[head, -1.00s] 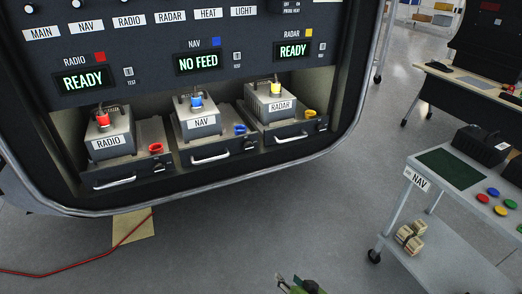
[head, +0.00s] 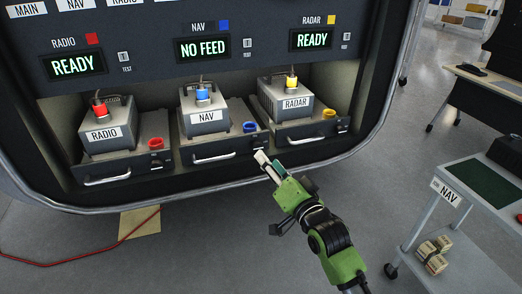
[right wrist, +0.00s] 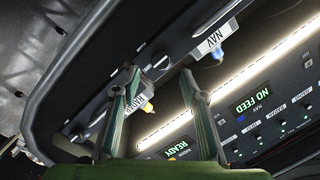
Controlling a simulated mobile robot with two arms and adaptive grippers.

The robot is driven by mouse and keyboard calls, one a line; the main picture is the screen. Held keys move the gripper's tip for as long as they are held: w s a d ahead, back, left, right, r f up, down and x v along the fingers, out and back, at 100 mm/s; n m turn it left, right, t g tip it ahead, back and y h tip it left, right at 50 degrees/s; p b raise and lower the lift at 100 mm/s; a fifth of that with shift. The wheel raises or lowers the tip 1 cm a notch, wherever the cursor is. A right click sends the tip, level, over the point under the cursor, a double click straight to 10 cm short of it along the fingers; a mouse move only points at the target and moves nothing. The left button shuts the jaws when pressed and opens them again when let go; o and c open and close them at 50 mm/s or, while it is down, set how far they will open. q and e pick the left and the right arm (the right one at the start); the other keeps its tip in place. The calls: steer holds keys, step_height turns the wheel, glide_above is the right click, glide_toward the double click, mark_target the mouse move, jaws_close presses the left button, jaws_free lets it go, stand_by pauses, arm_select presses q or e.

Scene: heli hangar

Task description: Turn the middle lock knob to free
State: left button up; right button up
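The middle unit, labelled NAV (head: 207,116), sits on the middle tray under a display reading NO FEED. A blue ring-shaped fitting (head: 249,127) is at this tray's right side. Small dark hardware shows on the tray front below it; I cannot clearly make out the lock knob or its setting. My right gripper (head: 270,160) is just in front of the middle tray's right end, close to its front edge; contact cannot be told. In the right wrist view its two fingers (right wrist: 158,75) are apart with nothing between them. My left gripper is not in view.
The RADIO unit (head: 104,134) and the RADAR unit (head: 295,103) flank the middle one, their displays reading READY. Tray handles stick out, including the middle handle (head: 213,159). A cart (head: 443,176) stands at right. A red cable (head: 80,260) lies on the floor at left.

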mark_target(259, 148)
steer(key=x, duration=0.6)
steer(key=shift+w+a, duration=0.1)
steer(key=shift+w, duration=0.1)
steer(key=c, duration=1.1)
